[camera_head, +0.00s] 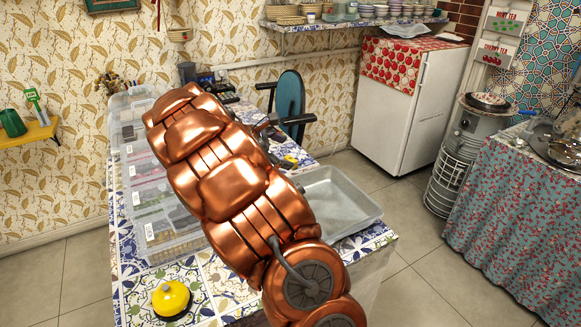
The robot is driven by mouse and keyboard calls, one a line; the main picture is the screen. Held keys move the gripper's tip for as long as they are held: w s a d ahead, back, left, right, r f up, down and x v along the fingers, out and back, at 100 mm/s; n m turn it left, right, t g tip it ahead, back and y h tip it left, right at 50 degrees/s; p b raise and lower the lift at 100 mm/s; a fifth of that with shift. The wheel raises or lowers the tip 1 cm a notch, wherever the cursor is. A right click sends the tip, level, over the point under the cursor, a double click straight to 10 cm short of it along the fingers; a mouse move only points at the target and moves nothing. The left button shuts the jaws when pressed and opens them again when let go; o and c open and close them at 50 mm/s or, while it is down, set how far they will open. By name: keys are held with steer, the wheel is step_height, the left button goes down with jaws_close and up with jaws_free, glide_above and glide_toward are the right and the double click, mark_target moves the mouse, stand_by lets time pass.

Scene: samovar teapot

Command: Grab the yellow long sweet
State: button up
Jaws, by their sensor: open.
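I cannot make out a yellow long sweet for certain. A small yellow item (290,159) lies on the tiled table right of my copper arm, too small to identify. A clear compartment box (152,249) with white labels and packed contents runs along the table's left side; my arm hides part of it. Dark linkage at my arm's right edge appears to be my gripper (268,125), above the table's far part. It is open, with its fingertips mostly hidden, and I see nothing held.
A yellow domed object (172,298) stands at the table's front left. An empty grey tray (335,200) lies on the right. A blue chair (291,98) stands behind the table, and a white fridge (430,105) stands farther back. Floor is clear between table and fridge.

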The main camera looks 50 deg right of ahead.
mark_target(290, 158)
steer(key=w+d+f+n+h+b, duration=0.1)
steer(key=w+d+f+n, duration=0.1)
steer(key=w+f, duration=0.2)
steer(key=w+d+f+n+t+b, duration=0.1)
steer(key=w+d+f+n, duration=0.1)
steer(key=w+d+f, duration=0.1)
steer(key=w+d+f+n+h+b, duration=0.1)
steer(key=w+d+f+n, duration=0.2)
steer(key=w+f, duration=0.2)
steer(key=shift+w+d+t+h, duration=0.1)
steer(key=shift+w+t+h, duration=0.2)
steer(key=shift+t, duration=0.1)
steer(key=shift+x, duration=3.85)
steer(key=shift+s+r, duration=0.1)
steer(key=shift+s, duration=0.05)
steer(key=shift+c, duration=0.3)
steer(key=c, duration=1.1)
